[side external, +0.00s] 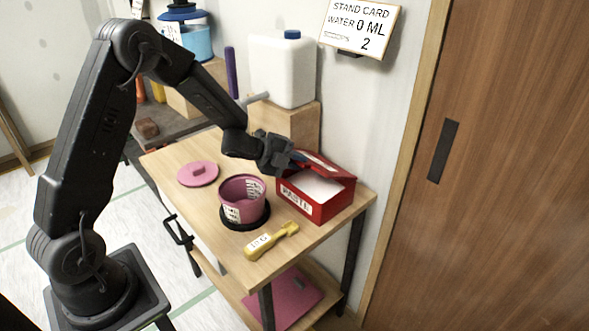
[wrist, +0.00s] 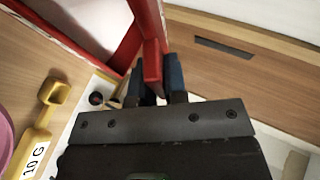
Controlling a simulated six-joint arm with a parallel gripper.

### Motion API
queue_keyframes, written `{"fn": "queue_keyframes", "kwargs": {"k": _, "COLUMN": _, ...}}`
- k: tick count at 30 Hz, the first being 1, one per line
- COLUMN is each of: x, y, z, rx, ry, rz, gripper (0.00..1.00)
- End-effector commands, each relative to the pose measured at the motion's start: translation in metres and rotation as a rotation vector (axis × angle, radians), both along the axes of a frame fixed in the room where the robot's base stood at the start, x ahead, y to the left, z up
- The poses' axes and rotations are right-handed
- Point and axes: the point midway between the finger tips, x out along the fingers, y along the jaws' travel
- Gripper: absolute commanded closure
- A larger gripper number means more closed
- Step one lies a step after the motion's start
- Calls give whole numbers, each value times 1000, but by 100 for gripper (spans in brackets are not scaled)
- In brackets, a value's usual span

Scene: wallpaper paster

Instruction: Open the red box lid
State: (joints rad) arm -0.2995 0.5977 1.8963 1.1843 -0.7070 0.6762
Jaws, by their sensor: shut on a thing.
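The red box (side external: 336,207) stands at the back right of the wooden table, with a "PASTE" label on its front. Its red lid (side external: 340,173) is raised at a tilt, and white contents show in the gap beneath it. My gripper (side external: 298,156) is at the lid's left edge in the side view. In the wrist view, the dark blue fingertips of my gripper (wrist: 160,74) are shut on a red part of the lid (wrist: 152,62). The box's white inside (wrist: 95,25) shows at the upper left there.
A pink tub (side external: 243,203) on a black ring and a yellow scoop (side external: 268,242) marked "10 G" are in front of the box. A pink disc lid (side external: 198,174) lies left. A white jug (side external: 283,72) on a wooden block stands behind. The wooden door (side external: 490,180) is at right.

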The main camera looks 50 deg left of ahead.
Motion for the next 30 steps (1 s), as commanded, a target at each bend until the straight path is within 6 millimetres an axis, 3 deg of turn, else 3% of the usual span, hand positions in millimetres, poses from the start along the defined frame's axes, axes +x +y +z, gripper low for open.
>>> {"fn": "queue_keyframes", "kwargs": {"k": 10, "x": 20, "y": 0, "z": 28, "rx": 8, "ry": 173, "rz": -1, "gripper": 100}}
{"fn": "queue_keyframes", "kwargs": {"k": 30, "x": 80, "y": 0, "z": 71, "rx": 2, "ry": 170, "rz": 1, "gripper": 100}}
